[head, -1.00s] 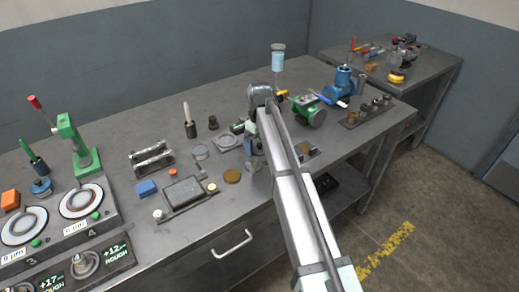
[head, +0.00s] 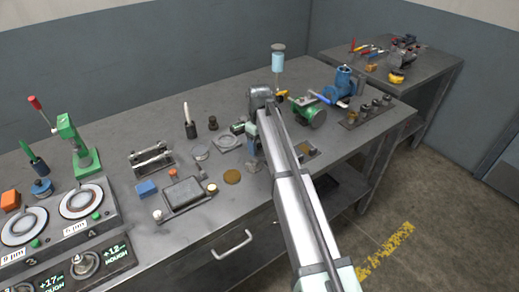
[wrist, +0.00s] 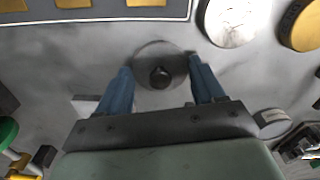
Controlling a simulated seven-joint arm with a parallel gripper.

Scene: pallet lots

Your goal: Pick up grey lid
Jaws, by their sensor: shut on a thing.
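The grey lid (wrist: 150,58) is a round, flat disc with a dark knob in its middle, seen from above in the wrist view. My gripper (wrist: 160,76) has its blue fingers on either side of the lid, shut on it. How far the lid is above the bench cannot be told. In the head view my gripper (head: 254,164) is low at the bench, partly behind my arm, and the lid is hidden there.
In the wrist view a silver disc (wrist: 236,20) and a brass disc (wrist: 304,26) lie to the right. A tray with yellow squares (wrist: 95,13) is at the top. A grey cylinder (wrist: 271,122) stands at lower right. The green vise (head: 310,112) stands right of my arm.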

